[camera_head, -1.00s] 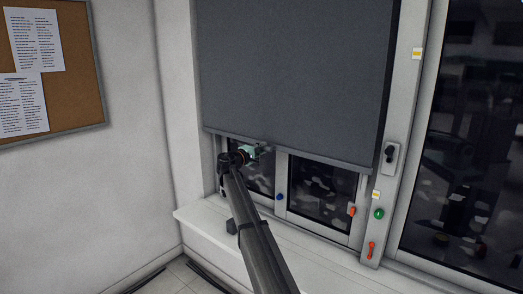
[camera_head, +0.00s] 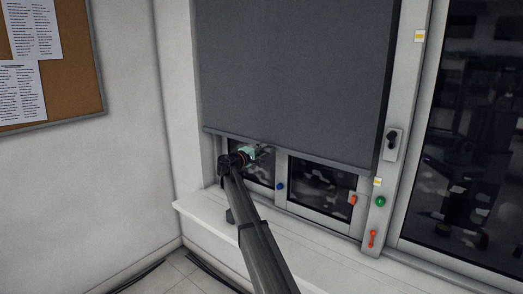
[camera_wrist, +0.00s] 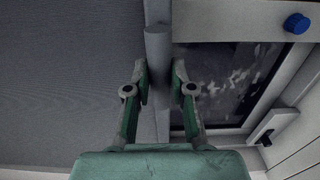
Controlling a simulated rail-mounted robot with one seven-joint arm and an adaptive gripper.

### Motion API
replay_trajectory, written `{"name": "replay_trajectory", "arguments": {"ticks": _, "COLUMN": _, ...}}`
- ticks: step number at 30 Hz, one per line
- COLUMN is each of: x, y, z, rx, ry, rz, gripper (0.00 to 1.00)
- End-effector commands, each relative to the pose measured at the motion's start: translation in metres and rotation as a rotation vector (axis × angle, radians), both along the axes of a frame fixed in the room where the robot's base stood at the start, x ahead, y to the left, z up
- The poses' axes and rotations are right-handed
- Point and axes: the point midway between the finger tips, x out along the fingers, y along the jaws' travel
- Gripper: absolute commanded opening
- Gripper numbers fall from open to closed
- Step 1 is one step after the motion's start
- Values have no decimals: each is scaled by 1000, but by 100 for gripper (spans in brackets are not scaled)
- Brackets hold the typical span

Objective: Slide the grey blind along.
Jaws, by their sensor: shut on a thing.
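The grey blind (camera_head: 295,75) hangs over the upper part of the window and ends in a bottom bar (camera_head: 320,161). A strip of the window shows below it. My gripper (camera_head: 258,151) is at the bar, left of its middle. In the wrist view, my gripper (camera_wrist: 160,78) has a finger on each side of the bar (camera_wrist: 157,50) and is shut on it. The blind's cloth (camera_wrist: 70,80) fills the left of that view. The top of the blind is out of view.
A white sill (camera_head: 290,232) runs below the window. The frame to the right carries a black handle (camera_head: 393,140), a green button (camera_head: 381,201) and a red handle (camera_head: 372,238). A blue knob (camera_head: 280,186) sits below the blind. A cork board (camera_head: 80,80) hangs at left.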

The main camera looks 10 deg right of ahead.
Motion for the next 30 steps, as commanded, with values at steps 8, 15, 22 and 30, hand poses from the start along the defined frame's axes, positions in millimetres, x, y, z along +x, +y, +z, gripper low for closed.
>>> {"name": "replay_trajectory", "arguments": {"ticks": 8, "x": -2, "y": 3, "z": -21, "rx": 1, "ry": 1, "rz": 2, "gripper": 0}}
{"name": "replay_trajectory", "arguments": {"ticks": 15, "x": -2, "y": 3, "z": -36, "rx": 0, "ry": 1, "rz": 2, "gripper": 0}}
{"name": "replay_trajectory", "arguments": {"ticks": 22, "x": -2, "y": 3, "z": -45, "rx": 0, "ry": 1, "rz": 2, "gripper": 30}}
{"name": "replay_trajectory", "arguments": {"ticks": 30, "x": -1, "y": 1, "z": -43, "rx": -1, "ry": 1, "rz": 1, "gripper": 52}}
